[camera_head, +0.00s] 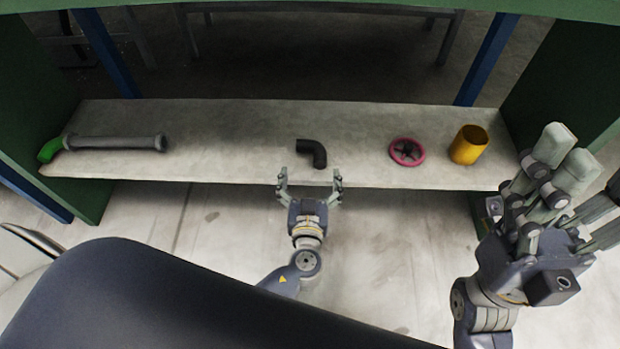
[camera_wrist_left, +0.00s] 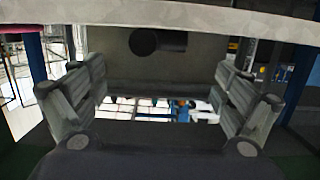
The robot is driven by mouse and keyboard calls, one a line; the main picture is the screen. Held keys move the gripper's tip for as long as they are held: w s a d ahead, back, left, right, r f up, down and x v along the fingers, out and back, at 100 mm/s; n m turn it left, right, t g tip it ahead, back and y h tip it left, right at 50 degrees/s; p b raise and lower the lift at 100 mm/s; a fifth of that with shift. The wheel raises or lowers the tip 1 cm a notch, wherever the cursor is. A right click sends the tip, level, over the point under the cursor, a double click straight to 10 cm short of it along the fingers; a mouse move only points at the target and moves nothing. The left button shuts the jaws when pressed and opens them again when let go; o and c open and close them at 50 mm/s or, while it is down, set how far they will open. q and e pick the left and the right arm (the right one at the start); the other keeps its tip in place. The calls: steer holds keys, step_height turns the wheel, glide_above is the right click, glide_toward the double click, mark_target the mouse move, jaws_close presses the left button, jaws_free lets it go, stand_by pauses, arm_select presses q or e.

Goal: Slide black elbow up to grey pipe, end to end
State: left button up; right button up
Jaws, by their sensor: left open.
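The black elbow (camera_head: 312,150) lies near the middle of the shelf, one leg pointing left and the other toward the front edge. It also shows in the left wrist view (camera_wrist_left: 160,42), with a round end facing the camera. The grey pipe (camera_head: 115,142) lies lengthwise at the left of the shelf, a flanged end toward the elbow and a wide gap between them. My left gripper (camera_head: 309,180) is open and empty at the shelf's front edge, just short of the elbow; its fingers also flank the left wrist view (camera_wrist_left: 160,95). My right gripper (camera_head: 590,185) is spread open and empty at the right.
A green fitting (camera_head: 49,150) sits at the pipe's left end. A pink handwheel (camera_head: 406,152) and a yellow cup (camera_head: 468,145) stand right of the elbow. The shelf (camera_head: 230,145) is clear between pipe and elbow. Green side panels (camera_head: 565,85) bound it.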

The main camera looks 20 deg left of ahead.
mark_target(311, 148)
arm_select(q)
steer(key=b+x, duration=0.1)
steer(key=x, duration=0.9)
steer(key=shift+w+a, duration=0.1)
steer(key=c, duration=1.4)
